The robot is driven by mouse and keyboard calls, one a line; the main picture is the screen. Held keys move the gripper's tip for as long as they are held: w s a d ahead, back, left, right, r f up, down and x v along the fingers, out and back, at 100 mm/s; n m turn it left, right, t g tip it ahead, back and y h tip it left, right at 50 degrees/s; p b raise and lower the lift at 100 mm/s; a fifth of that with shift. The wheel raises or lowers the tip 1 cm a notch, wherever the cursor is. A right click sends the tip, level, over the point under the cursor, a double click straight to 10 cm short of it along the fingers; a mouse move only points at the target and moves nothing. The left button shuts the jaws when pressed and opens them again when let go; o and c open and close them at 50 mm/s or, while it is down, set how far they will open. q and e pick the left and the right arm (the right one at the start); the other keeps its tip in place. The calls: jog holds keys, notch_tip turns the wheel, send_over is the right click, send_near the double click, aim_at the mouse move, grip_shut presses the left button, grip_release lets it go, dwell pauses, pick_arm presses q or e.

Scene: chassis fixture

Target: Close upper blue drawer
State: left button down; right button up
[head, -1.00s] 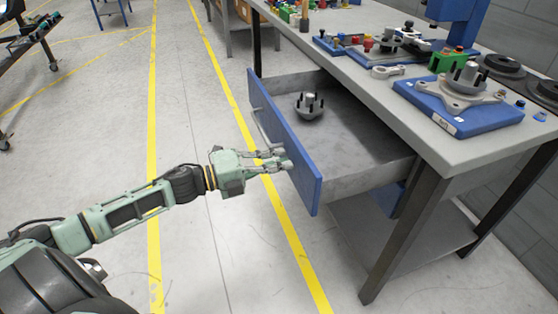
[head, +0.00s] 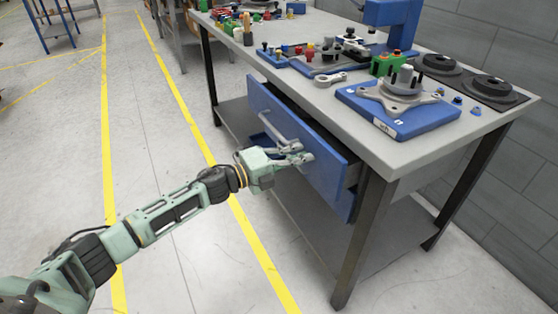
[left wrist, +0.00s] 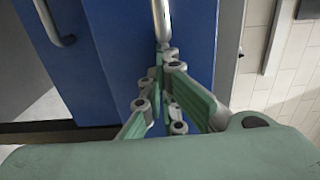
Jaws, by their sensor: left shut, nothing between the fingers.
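The upper blue drawer (head: 318,150) is under the workbench top in the head view. Its front stands only a little out from the bench, and its inside is mostly hidden. Its grey bar handle (head: 278,128) runs along the front. My left gripper (head: 304,152) is shut and empty, with its fingertips at the drawer front near the handle's right end. In the left wrist view the shut fingers (left wrist: 165,58) are at the blue front (left wrist: 115,50), close to the end of the handle (left wrist: 162,20). My right gripper is not in view.
The bench top (head: 330,95) holds a blue fixture plate (head: 395,108) with a metal part, a blue press and several small parts. A bench leg (head: 362,240) stands right of the drawer. Another blue front (head: 342,205) shows below. The floor at the left is clear.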

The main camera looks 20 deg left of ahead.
pick_arm(q)
jog(key=x, duration=0.6)
jog(key=shift+w, duration=0.15)
jog(key=shift+w+d, duration=0.15)
jog(key=shift+d, duration=0.05)
jog(key=shift+r, duration=0.1)
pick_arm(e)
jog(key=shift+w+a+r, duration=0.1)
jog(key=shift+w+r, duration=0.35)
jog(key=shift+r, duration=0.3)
pick_arm(q)
jog(key=shift+r, duration=0.1)
